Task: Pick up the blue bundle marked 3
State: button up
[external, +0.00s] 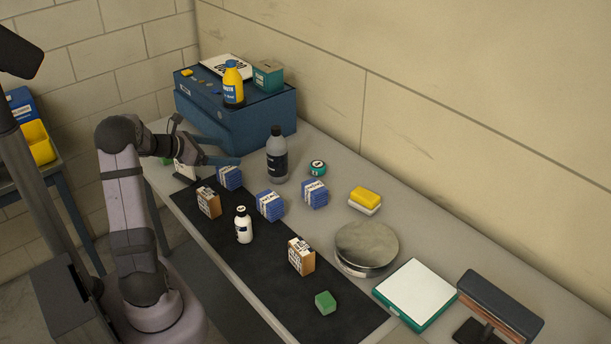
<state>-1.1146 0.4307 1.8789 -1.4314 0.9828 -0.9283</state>
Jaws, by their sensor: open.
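Three blue bundles with white bands lie on the bench: one at the left (229,178), one in the middle (270,206) and one at the right (314,194). Their markings are too small to read, so I cannot tell which one is marked 3. My gripper (228,151) is open, with nothing seen between its fingers. It points right, in front of the blue toolbox, and appears above the left bundle in the picture. The gap between finger and bundle is hard to judge.
A grey bottle (277,158) and a teal tin (317,168) stand near the bundles. A white bottle (243,226) and two brown boxes (208,202) (301,256) stand on the black mat (262,264). The blue toolbox (262,113) blocks the back left.

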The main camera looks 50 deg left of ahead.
aim_at(224, 169)
jog(key=shift+n+y, duration=0.4)
jog(key=shift+n, duration=0.2)
jog(key=f, duration=0.2)
jog(key=a+f, duration=0.1)
jog(key=f, duration=0.2)
jog(key=a+f+p, duration=0.1)
jog(key=f, duration=0.2)
jog(key=shift+s+a+f, duration=0.1)
jog(key=shift+s+a, duration=0.05)
jog(key=shift+s, duration=0.25)
jog(key=shift+x, duration=0.95)
jog(key=shift+w, duration=0.3)
jog(key=shift+w+p, duration=0.1)
jog(key=shift+p, duration=0.2)
jog(key=shift+p+x, duration=0.7)
jog(key=shift+x, duration=1.7)
jog(key=shift+c, duration=0.2)
jog(key=c, duration=1.1)
jog(key=shift+c, duration=0.2)
